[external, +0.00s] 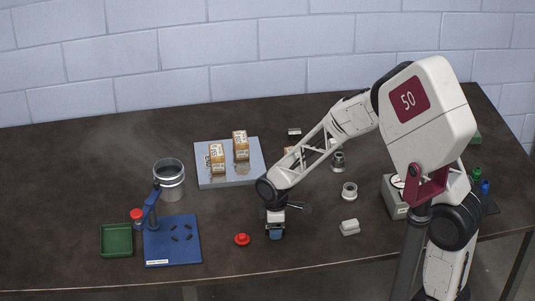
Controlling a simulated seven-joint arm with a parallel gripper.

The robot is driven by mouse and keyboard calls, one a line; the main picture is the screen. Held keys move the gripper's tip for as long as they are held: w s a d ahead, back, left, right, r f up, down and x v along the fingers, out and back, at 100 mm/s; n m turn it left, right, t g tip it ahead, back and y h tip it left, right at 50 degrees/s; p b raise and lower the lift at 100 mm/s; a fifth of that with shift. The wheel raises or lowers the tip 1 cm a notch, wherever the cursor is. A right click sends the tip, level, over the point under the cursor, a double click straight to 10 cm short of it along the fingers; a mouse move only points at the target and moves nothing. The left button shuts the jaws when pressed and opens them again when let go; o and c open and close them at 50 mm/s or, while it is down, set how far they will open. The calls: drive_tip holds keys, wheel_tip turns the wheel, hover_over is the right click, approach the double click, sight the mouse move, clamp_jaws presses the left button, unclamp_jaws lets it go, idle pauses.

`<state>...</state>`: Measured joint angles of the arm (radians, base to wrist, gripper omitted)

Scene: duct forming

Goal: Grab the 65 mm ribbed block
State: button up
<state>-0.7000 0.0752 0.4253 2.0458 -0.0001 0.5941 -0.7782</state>
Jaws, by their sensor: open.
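I cannot tell for sure which thing is the 65 mm ribbed block; no size mark is readable. Two tan blocks with dark print, one at the front left (217,155) and one at the back right (240,145), stand upright on a pale grey plate (205,180). A small whitish block (349,227) lies on the table to the right of my gripper. My gripper (276,232) points down over the front middle of the table, open, with a blue part at its tip. It is apart from the tan blocks and the whitish block.
A red knobbed piece (242,239) sits just left of my gripper. Further left are a blue base plate (172,248) with a lever, a green tray (116,240) and a metal cylinder (169,185). The far left table is clear.

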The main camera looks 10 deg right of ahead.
drive_tip(key=c, duration=1.2)
drive_tip(key=shift+r, duration=0.15)
drive_tip(key=shift+r, duration=0.75)
wheel_tip(320, 180, up, 2)
drive_tip(key=shift+r, duration=0.1)
drive_tip(key=s+d, duration=0.3)
drive_tip(key=s, duration=0.1)
drive_tip(key=s+d, duration=0.3)
drive_tip(key=s, duration=0.1)
drive_tip(key=s+d+r, duration=0.1)
drive_tip(key=s+d, duration=0.3)
drive_tip(key=shift+s, duration=0.2)
